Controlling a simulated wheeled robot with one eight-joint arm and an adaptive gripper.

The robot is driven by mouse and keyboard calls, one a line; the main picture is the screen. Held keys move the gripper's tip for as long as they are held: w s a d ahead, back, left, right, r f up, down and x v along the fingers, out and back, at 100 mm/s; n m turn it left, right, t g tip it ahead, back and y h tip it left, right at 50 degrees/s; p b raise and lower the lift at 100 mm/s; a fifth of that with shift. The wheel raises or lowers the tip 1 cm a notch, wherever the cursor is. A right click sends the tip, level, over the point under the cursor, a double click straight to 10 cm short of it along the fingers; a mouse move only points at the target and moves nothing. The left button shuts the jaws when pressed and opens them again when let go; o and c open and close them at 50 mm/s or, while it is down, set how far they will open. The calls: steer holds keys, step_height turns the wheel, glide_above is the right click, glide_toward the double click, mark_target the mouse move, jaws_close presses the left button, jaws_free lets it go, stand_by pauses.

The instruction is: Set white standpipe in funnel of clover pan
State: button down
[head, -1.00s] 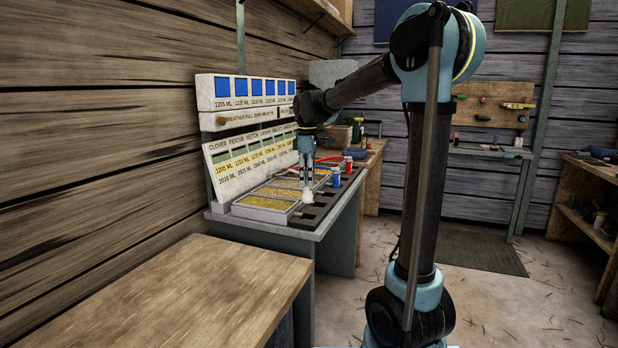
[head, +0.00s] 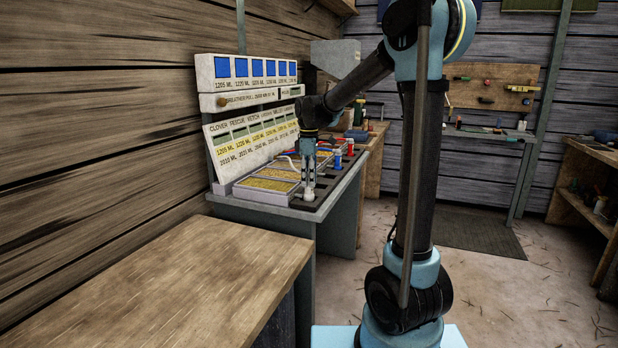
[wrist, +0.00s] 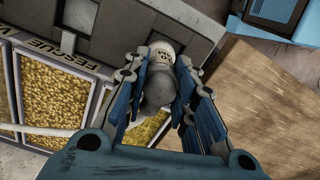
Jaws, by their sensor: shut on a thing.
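The white standpipe (wrist: 161,52) is between the fingers of my gripper (wrist: 160,78), which is shut on it. In the head view the white end of the standpipe (head: 309,195) shows just below my gripper (head: 309,184), at the near end of the dark rack. I cannot tell whether it touches the rack. Gold-filled pans lie in a row beside it; the nearest pan (head: 258,199) is at the near end, where the board above reads CLOVER. I cannot make out a funnel. In the wrist view a pan label (wrist: 62,60) reads FESCUE.
The dark slotted rack (head: 338,183) runs along the bench's aisle side, with red and blue fittings (head: 337,160) farther along. The label board (head: 250,140) stands behind the pans. A bare wooden bench (head: 150,265) is in front. A pale hose (wrist: 45,130) crosses the pans.

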steer(key=shift+f, duration=0.45)
stand_by(0.7)
steer(key=c, duration=1.2)
jaws_free()
steer(key=shift+c, duration=0.2)
steer(key=shift+r, duration=0.1)
step_height(320, 180, up, 12)
steer(key=shift+f, duration=0.15)
